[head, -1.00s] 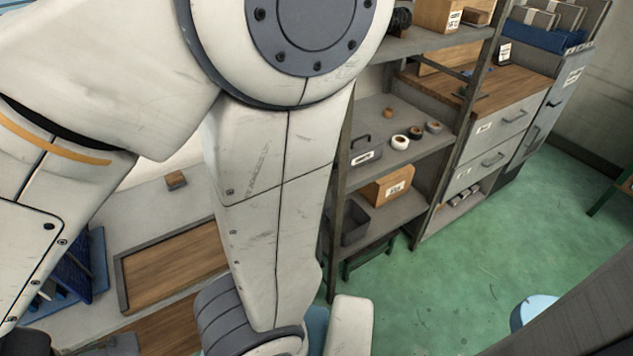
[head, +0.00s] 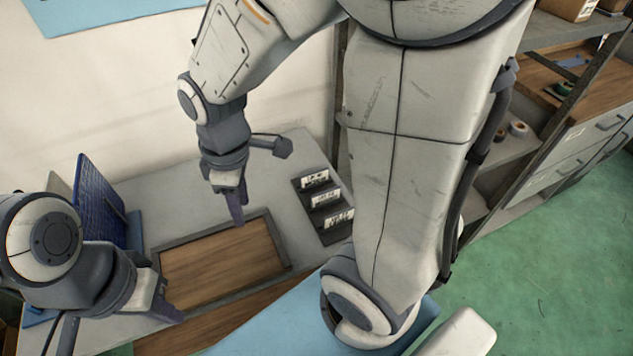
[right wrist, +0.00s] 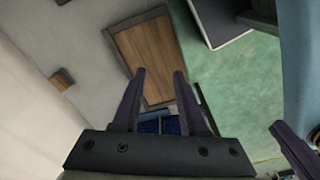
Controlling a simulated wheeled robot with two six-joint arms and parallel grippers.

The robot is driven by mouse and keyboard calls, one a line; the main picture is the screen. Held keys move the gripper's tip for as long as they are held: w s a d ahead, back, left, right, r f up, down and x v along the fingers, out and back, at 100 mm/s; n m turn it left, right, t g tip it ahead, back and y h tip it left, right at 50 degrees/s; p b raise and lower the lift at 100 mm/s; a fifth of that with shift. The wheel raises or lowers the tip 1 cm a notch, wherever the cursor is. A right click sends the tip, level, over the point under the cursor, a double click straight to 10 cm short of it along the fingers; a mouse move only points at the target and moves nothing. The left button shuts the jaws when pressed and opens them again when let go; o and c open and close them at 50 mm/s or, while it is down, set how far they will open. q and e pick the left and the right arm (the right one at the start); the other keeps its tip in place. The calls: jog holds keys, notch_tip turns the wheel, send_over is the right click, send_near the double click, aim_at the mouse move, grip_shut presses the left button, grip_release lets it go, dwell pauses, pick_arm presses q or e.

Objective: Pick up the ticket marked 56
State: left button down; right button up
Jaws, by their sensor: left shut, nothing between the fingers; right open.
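In the head view, several white cards with dark print stand in a dark holder (head: 304,207) on the grey bench. A far card (head: 314,180), a middle card (head: 325,197) and a near card (head: 339,217) show. Their print is too small to read, so I cannot tell which is 56. My right gripper (head: 238,212) is above the wooden panel's far edge, left of the holder. It is open and empty, as the right wrist view (right wrist: 158,82) shows. My left gripper (head: 172,312) is shut and empty near the panel's near left corner.
A framed wooden panel (head: 222,262) lies in the bench. A blue rack (head: 103,203) stands at its left. A small wooden block (right wrist: 62,79) shows in the right wrist view. Shelving (head: 508,160) stands at the right, beside green floor. My large arm link hides space right of the holder.

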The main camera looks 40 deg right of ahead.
jog(key=w+d+f+n, duration=0.1)
jog(key=w+d+f, duration=0.15)
jog(key=d, duration=0.35)
jog(key=w+d+f+n, duration=0.1)
jog(key=w+d+f, duration=0.15)
jog(key=d, duration=0.25)
jog(key=n+b, duration=0.2)
jog(key=n, duration=0.1)
send_over(326, 191)
notch_tip(326, 191, down, 5)
jog(key=shift+h, duration=0.3)
jog(key=f, duration=0.4)
jog(key=shift+d+f, duration=0.2)
jog(key=shift+a+f, duration=0.15)
jog(key=shift+f, duration=2.85)
grip_shut()
